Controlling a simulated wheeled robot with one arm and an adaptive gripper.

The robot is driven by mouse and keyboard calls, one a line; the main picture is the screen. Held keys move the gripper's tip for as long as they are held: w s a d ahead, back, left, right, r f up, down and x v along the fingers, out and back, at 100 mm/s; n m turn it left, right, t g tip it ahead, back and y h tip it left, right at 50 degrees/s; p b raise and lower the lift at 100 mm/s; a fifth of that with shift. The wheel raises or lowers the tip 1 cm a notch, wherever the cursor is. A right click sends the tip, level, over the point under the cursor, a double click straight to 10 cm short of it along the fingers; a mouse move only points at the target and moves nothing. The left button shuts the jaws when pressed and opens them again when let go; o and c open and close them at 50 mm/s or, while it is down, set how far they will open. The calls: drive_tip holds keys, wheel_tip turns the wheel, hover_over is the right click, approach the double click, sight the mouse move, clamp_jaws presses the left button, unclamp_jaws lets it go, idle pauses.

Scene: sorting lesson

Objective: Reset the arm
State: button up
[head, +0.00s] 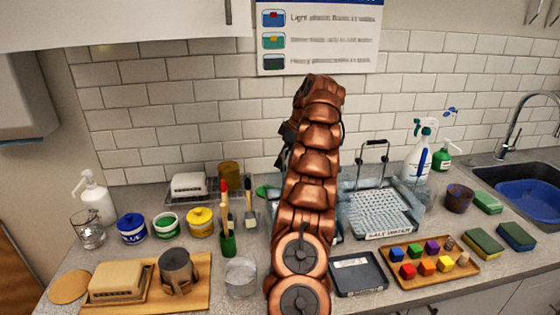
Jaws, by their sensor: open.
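My copper-coloured arm stands upright in the middle of the head view, in front of the tiled wall. My gripper (286,143) shows only as dark parts at the left edge of the upper arm; the rest is hidden behind the arm links. It is open, and I see nothing held in it. The arm covers part of the counter and of the clear tubs behind it.
A wooden tray of coloured blocks (408,278), a dark shallow tray (345,285) and a clear tub (417,213) stand right of the arm. A glass beaker (240,291) and a brush cup (229,243) stand close on its left. The sink (490,176) is far right.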

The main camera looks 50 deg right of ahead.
drive_tip(key=shift+s+r, duration=0.1)
drive_tip(key=shift+r, duration=0.15)
idle(0.6)
